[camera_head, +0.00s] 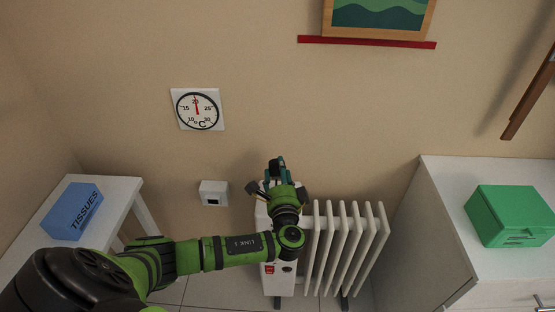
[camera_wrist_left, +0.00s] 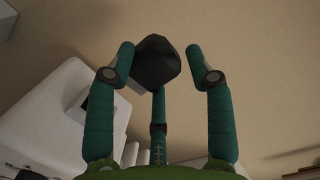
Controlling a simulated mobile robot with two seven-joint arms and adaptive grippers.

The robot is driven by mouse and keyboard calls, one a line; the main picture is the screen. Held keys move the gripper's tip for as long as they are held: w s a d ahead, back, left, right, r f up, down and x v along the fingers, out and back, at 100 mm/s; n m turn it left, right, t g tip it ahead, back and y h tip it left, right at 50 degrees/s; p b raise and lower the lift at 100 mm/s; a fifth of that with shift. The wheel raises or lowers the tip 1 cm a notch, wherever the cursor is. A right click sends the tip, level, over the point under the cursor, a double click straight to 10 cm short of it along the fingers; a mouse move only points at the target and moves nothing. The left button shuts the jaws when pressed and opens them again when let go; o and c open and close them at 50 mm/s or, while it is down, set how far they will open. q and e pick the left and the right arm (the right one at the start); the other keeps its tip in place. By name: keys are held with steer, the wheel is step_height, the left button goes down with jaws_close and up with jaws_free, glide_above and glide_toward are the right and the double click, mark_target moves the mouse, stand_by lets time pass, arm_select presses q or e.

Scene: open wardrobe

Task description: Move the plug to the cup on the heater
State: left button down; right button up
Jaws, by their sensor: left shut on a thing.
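The white heater (camera_head: 345,228) stands against the wall, with a control box at its left end. My left gripper (camera_head: 277,168) is above that left end, pointing towards the wall. In the left wrist view, my left gripper (camera_wrist_left: 162,62) is shut on a dark rounded thing, which looks like the plug (camera_wrist_left: 157,65). The white heater top (camera_wrist_left: 62,115) shows below left of the fingers in the wrist view. I cannot make out the cup; my gripper and arm cover part of the heater. My right gripper is out of view.
A white wall socket (camera_head: 214,193) is left of the heater. A white table (camera_head: 118,205) with a blue tissue box (camera_head: 72,211) stands at the left. A white cabinet (camera_head: 445,205) with a green box (camera_head: 510,215) stands at the right. A thermometer (camera_head: 197,109) hangs above.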

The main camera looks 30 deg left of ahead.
arm_select(q)
steer(key=shift+s+d+r, duration=0.1)
steer(key=shift+s+d, duration=0.05)
steer(key=shift+s, duration=0.05)
steer(key=shift+s+d+m+t+h+b, duration=0.1)
steer(key=shift+s+m+t+h+b, duration=0.1)
steer(key=shift+m+t+h+b, duration=0.55)
steer(key=shift+m+t, duration=0.35)
steer(key=shift+t, duration=0.1)
step_height(320, 180, down, 5)
steer(key=b, duration=0.5)
steer(key=shift+d, duration=0.1)
stand_by(1.0)
steer(key=shift+b, duration=0.3)
steer(key=shift+f, duration=0.3)
